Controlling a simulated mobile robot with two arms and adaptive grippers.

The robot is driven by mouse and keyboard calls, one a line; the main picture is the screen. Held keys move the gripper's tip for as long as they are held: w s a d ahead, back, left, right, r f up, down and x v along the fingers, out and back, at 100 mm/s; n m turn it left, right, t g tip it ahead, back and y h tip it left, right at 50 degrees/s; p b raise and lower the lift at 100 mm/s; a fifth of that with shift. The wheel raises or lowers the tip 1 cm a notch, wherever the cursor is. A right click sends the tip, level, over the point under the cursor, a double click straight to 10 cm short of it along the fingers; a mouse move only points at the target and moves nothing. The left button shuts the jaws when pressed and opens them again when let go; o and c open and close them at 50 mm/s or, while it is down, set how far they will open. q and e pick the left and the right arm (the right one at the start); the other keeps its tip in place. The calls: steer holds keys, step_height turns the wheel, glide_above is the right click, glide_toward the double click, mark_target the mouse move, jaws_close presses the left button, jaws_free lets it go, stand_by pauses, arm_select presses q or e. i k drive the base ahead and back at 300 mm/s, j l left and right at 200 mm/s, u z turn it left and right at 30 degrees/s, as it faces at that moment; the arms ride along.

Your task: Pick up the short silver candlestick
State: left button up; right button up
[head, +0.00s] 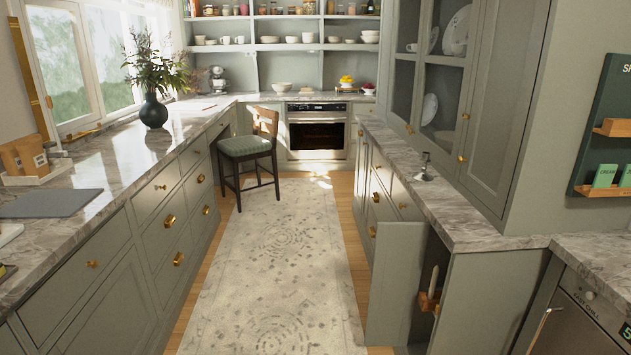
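A small silver object (425,174) with a wide round base and a thin short stem stands upright on the right marble counter. It looks like the short silver candlestick, but it is small and far off, so its details are unclear. Nothing touches it. Neither of my grippers is in the head view.
The right marble counter (455,222) is otherwise mostly bare. Below it, a narrow compartment stands open. A patterned rug (275,255) runs along the clear aisle. A chair (248,148) stands farther back at the left, before the oven (317,136). Tall cabinets (505,105) rise behind the counter.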

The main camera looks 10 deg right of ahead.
mark_target(423, 176)
steer(key=i+z, duration=0.2)
steer(key=i, duration=0.35)
steer(key=i+j+z, duration=0.2)
steer(key=i, duration=0.35)
steer(key=i+j+z, duration=0.15)
steer(key=i, duration=0.4)
steer(key=j, duration=0.1)
